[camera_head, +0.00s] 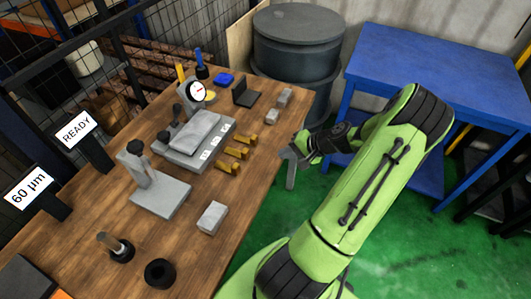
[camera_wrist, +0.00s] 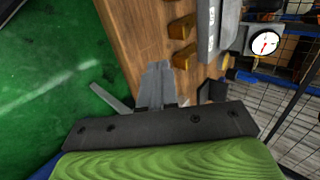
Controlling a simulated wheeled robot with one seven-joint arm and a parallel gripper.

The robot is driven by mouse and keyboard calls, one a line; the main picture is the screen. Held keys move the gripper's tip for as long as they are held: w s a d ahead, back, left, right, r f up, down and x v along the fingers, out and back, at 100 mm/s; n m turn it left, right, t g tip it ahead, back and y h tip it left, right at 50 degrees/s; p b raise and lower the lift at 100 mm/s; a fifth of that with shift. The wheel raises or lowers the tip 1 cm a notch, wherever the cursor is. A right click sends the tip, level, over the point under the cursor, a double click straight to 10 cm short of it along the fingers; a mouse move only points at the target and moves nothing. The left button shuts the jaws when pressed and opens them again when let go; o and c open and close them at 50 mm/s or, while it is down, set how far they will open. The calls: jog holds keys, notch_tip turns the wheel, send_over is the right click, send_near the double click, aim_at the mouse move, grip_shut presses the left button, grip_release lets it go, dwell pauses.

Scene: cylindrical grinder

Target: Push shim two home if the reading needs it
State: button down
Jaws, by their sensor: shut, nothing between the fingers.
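Three brass shims stick out from the right side of a grey block (camera_head: 172,156) with small white number labels. Shim two appears to be the middle one (camera_head: 237,152); the digits are too small to read surely. The others are the far shim (camera_head: 244,138) and the near shim (camera_head: 226,168). A dial gauge (camera_head: 198,92) stands behind the block; its reading is not legible. A sign (camera_head: 30,187) reads 60 µm. My gripper (camera_head: 290,158) is shut and empty, right of the shims and apart from them. The wrist view shows its fingertips (camera_wrist: 158,68) near brass shims (camera_wrist: 186,55).
A READY sign (camera_head: 77,129) stands at the table's left edge. A grey stand (camera_head: 160,192), a pale block (camera_head: 212,217) and a black ring (camera_head: 160,273) are nearer. Small grey blocks (camera_head: 285,96) lie at the far right. A blue table (camera_head: 440,70) stands beyond green floor.

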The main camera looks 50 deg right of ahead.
aim_at(248, 156)
jog(key=b+x, duration=0.1)
jog(key=x, duration=0.8)
jog(key=shift+w+a+f, duration=0.1)
jog(key=shift+f, duration=0.05)
jog(key=w, duration=0.1)
jog(key=w+a, duration=0.1)
jog(key=w, duration=0.1)
jog(key=shift+w+a, duration=0.1)
jog(key=shift+w, duration=0.25)
jog(key=w, duration=0.1)
jog(key=w+a, duration=0.1)
jog(key=w, duration=0.2)
jog(key=shift+w+a+b, duration=0.35)
jog(key=shift+w, duration=0.05)
